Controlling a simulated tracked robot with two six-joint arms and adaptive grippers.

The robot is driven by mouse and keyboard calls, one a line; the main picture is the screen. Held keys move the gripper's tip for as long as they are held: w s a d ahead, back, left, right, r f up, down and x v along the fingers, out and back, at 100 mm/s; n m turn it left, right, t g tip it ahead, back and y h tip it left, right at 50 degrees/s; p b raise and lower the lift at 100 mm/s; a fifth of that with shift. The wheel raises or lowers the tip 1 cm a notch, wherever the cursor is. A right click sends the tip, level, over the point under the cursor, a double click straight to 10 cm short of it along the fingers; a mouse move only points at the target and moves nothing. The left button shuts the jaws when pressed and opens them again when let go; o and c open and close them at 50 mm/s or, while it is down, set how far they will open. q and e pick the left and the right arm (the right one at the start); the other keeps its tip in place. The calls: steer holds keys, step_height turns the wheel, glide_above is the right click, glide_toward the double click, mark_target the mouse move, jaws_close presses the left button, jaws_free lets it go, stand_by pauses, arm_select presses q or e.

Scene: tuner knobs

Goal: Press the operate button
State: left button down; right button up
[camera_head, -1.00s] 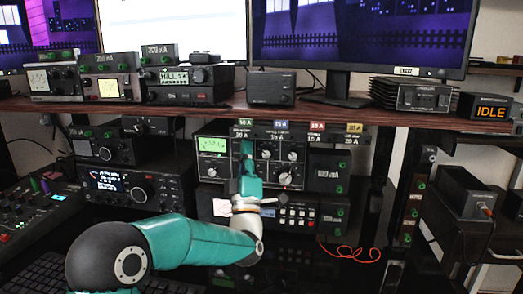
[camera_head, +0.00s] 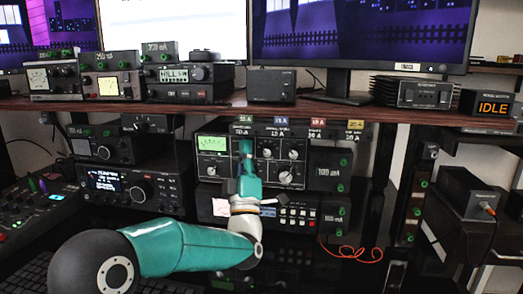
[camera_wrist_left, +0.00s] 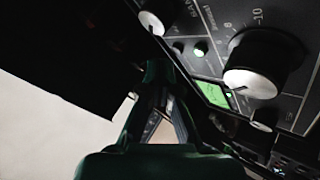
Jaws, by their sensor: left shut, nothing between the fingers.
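The tuner unit (camera_head: 212,171) stands under the wooden shelf, with a lit green meter (camera_head: 212,143) and several white-faced knobs such as the large one (camera_head: 285,177). My left gripper (camera_head: 246,147) is shut and empty, pointing up in front of the tuner's face and covering part of it. In the left wrist view, the closed dark fingers (camera_wrist_left: 158,75) are below a small green-lit round button or lamp (camera_wrist_left: 201,48) beside a large knob (camera_wrist_left: 253,65). I cannot read which control is the operate button, nor tell whether the fingertips touch the panel. My right gripper is out of view.
A black unit with a row of small buttons (camera_head: 291,213) sits below the tuner. Radios (camera_head: 130,190) stand to the left. The shelf (camera_head: 330,110) runs above the gripper.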

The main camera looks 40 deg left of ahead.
arm_select(q)
steer(key=s+d+b, duration=0.3)
steer(key=s+b, duration=0.1)
steer(key=s, duration=0.1)
steer(key=shift+s, duration=0.15)
stand_by(0.6)
